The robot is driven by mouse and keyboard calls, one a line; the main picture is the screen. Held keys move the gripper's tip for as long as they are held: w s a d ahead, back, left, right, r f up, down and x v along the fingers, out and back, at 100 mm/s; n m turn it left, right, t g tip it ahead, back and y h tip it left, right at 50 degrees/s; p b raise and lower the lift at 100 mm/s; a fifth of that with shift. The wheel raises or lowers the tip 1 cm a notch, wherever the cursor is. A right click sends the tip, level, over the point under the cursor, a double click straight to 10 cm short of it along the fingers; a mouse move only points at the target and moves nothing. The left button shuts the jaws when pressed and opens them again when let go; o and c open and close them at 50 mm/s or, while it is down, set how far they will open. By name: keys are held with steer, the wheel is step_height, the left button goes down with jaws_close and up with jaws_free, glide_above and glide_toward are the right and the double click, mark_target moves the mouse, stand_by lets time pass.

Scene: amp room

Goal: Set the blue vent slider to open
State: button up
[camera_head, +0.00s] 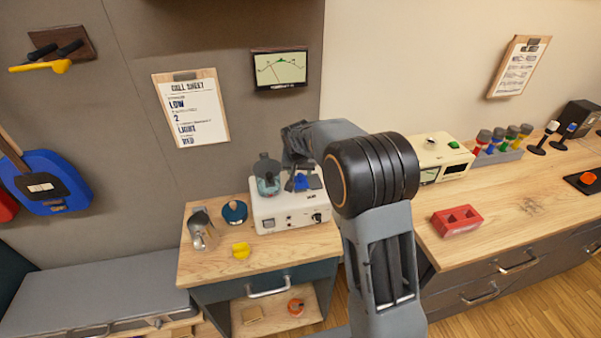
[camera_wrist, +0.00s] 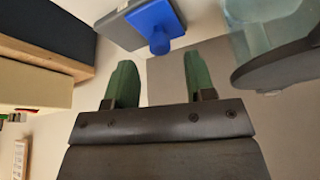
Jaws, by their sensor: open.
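The blue vent slider (camera_wrist: 158,25) is a blue plate with a round knob on a grey mount, at the top of the wrist view. In the head view a small blue part (camera_head: 301,183) shows on top of the cream appliance (camera_head: 290,212), partly hidden by my arm. My gripper (camera_wrist: 157,82) is open, with two green fingers apart and nothing between them. The knob lies just beyond the fingertips, between their lines, and looks apart from them. In the head view my fingers cannot be made out clearly. Whether the slider stands open or closed, I cannot tell.
A glass jar (camera_wrist: 265,45) with a dark rim is close to the right finger in the wrist view. A metal jug (camera_head: 201,228), blue round item (camera_head: 234,212) and yellow piece (camera_head: 240,250) stand on the small cabinet. A red block (camera_head: 457,220) lies on the right bench.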

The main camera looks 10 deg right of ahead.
mark_target(300, 174)
steer(key=shift+x, duration=1.85)
steer(key=shift+c, duration=0.4)
jaws_close()
